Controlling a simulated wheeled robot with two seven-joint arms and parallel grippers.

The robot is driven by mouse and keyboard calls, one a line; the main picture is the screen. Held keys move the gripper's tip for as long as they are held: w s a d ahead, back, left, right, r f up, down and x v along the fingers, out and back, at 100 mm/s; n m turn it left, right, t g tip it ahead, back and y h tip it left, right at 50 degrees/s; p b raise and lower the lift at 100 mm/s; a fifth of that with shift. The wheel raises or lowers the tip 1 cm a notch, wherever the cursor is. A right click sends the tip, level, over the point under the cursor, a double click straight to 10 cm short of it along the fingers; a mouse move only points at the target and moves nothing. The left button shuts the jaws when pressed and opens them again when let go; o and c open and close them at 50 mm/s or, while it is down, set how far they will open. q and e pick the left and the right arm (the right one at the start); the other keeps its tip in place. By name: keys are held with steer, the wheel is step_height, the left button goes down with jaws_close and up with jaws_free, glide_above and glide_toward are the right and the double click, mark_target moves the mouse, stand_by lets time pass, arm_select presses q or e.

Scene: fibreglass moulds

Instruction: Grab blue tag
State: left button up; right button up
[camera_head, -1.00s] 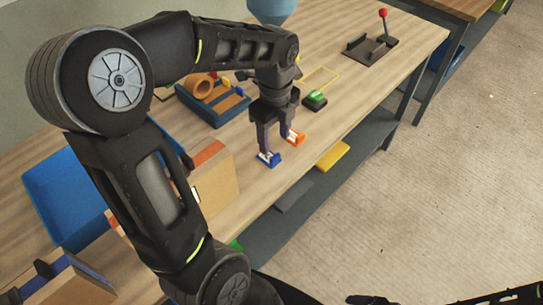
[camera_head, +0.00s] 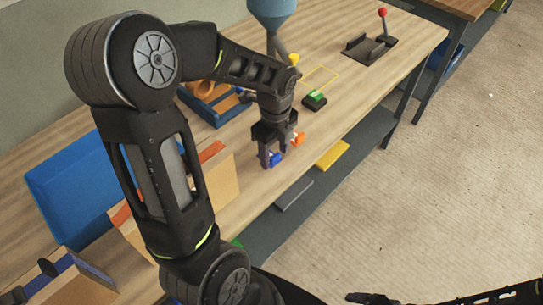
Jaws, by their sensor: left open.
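The blue tag (camera_head: 275,160) lies on the wooden table near its front edge, in the head view. My left gripper (camera_head: 275,158) points down at it, with its fingers open on either side of the tag. The fingers hide part of the tag, and I cannot tell whether they touch it. An orange tag (camera_head: 299,139) lies just to the right, outside the fingers.
A blue tray (camera_head: 218,112) holding an orange ring stands behind my left arm. A green button on a black base (camera_head: 315,100) and a red-knobbed lever (camera_head: 383,22) are farther right. Cardboard boxes (camera_head: 222,178) and a blue bin (camera_head: 70,195) stand left. A shelf runs below the table.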

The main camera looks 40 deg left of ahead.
stand_by(0.5)
arm_select(q)
jaws_close()
stand_by(0.4)
